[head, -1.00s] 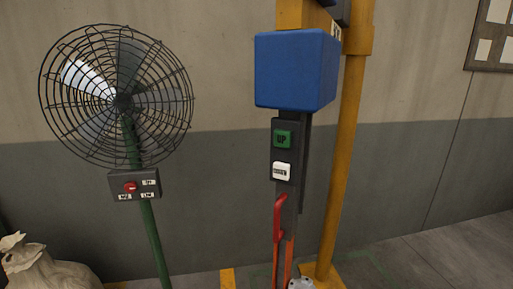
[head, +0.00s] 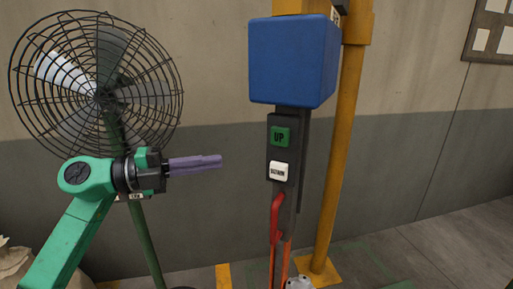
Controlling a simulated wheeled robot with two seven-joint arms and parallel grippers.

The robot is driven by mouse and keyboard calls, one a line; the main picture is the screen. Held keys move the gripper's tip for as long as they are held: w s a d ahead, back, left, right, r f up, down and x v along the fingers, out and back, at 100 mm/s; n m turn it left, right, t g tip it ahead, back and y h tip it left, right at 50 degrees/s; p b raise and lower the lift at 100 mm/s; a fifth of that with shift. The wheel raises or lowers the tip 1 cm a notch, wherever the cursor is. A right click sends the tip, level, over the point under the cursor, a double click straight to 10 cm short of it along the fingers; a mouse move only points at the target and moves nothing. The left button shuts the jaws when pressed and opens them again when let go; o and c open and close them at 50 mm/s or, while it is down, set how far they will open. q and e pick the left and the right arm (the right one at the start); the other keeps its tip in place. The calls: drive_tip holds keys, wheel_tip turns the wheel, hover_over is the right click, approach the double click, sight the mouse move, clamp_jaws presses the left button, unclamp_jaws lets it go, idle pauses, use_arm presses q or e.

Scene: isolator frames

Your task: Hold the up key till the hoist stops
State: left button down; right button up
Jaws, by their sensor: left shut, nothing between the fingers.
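The green up key (head: 281,137) is on the dark control pendant (head: 271,165), marked UP. The white down key (head: 279,171) is below it. The pendant hangs under the blue hoist body (head: 290,62). My left gripper (head: 220,161) is shut and empty, its purple fingers pointing right. In the picture it is left of the pendant, about level with the white key, with a gap between. Nothing touches the up key. My right gripper is out of view.
A caged fan (head: 95,85) on a green pole stands at the left, partly behind my left arm. A yellow post (head: 342,170) stands right of the pendant. A red hook-like part (head: 277,218) hangs below the pendant. A pale sack (head: 14,262) sits at lower left.

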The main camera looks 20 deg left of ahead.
use_arm(q)
drive_tip(key=p, duration=0.5)
approach(286, 145)
drive_tip(key=s+d, duration=0.1)
drive_tip(key=d, duration=0.1)
drive_tip(key=w, duration=0.1)
drive_tip(key=w+d+p, duration=0.1)
drive_tip(key=w+p, duration=0.1)
drive_tip(key=shift+w+d, duration=0.3)
drive_tip(key=shift+w, duration=0.05)
drive_tip(key=shift+w+f, duration=0.35)
drive_tip(key=shift+w, duration=0.1)
